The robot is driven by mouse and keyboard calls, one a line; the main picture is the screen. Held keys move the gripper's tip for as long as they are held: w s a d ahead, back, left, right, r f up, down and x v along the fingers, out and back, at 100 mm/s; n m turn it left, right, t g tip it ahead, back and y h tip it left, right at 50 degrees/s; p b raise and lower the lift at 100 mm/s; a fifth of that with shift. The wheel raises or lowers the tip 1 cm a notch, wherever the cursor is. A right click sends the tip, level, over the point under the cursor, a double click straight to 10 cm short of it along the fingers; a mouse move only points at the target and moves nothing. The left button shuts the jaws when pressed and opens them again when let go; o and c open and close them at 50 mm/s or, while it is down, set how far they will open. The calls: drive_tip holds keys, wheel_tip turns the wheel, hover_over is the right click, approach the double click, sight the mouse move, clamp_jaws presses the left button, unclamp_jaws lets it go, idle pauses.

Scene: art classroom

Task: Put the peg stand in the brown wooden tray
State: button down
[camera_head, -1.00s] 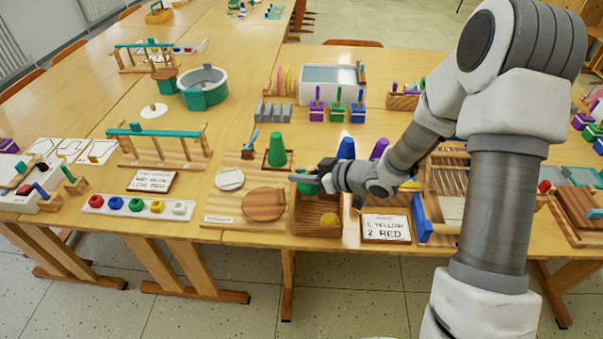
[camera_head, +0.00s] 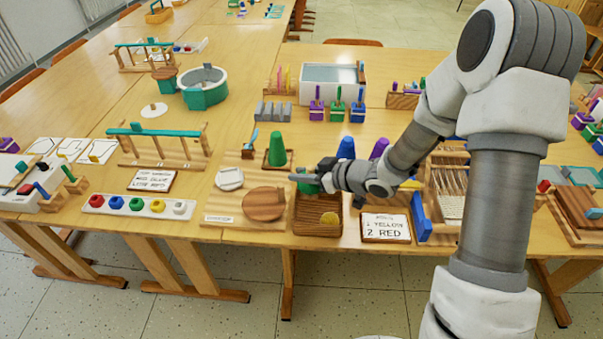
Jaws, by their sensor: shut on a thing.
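My gripper (camera_head: 308,179) is over the back left part of the brown wooden tray (camera_head: 318,229), at the table's front edge. It is shut on a small piece that shows green (camera_head: 308,188) just under the fingers; this looks like the peg stand, but its shape is mostly hidden by the hand. I cannot tell whether it touches the tray. A yellow piece lies inside the tray on the right. The tray's back right part is hidden by my wrist.
A green cone (camera_head: 277,150) stands just behind my gripper, and a blue cone (camera_head: 346,149) stands behind my wrist. A board with a round wooden disc (camera_head: 264,204) is left of the tray. A card (camera_head: 386,228) is to its right. The table is crowded.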

sight(302, 186)
drive_tip(key=shift+f, duration=0.25)
drive_tip(key=shift+f+b, duration=0.6)
drive_tip(key=shift+f, duration=0.05)
drive_tip(key=shift+f, duration=0.15)
idle(0.9)
drive_tip(key=shift+f+b, duration=0.75)
drive_tip(key=shift+f, duration=0.3)
drive_tip(key=shift+f, duration=0.2)
idle(0.8)
